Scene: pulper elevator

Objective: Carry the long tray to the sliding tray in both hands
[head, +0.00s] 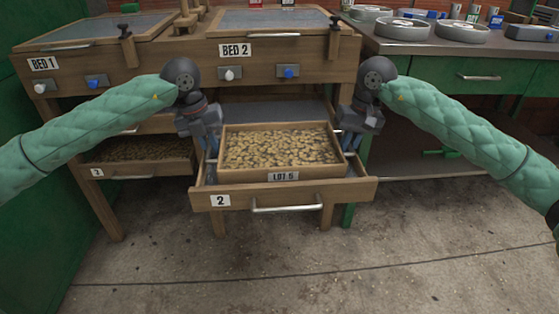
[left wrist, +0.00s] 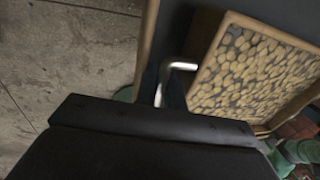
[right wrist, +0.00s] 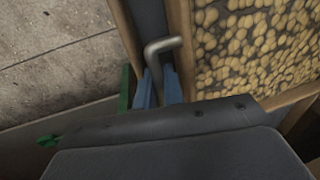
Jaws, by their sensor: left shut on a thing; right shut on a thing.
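The long tray (head: 240,177) is a wooden box full of pale beans, labelled LOT 5. It is level, inside or just above the pulled-out sliding tray (head: 338,194), marked 2; I cannot tell whether it rests on the bottom. My left gripper (head: 212,148) is shut on its left end handle, a bent metal bar that shows in the left wrist view (left wrist: 181,66). My right gripper (head: 350,142) is shut on the right end handle, which shows in the right wrist view (right wrist: 160,46). The fingertips are partly hidden.
Above stands a wooden bench with BED 1 (head: 45,64) and BED 2 (head: 258,50) panels and knobs. Another drawer (head: 135,172), marked 3, is at the left. A green cabinet (head: 475,77) with round pans stands at the right. The concrete floor in front is clear.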

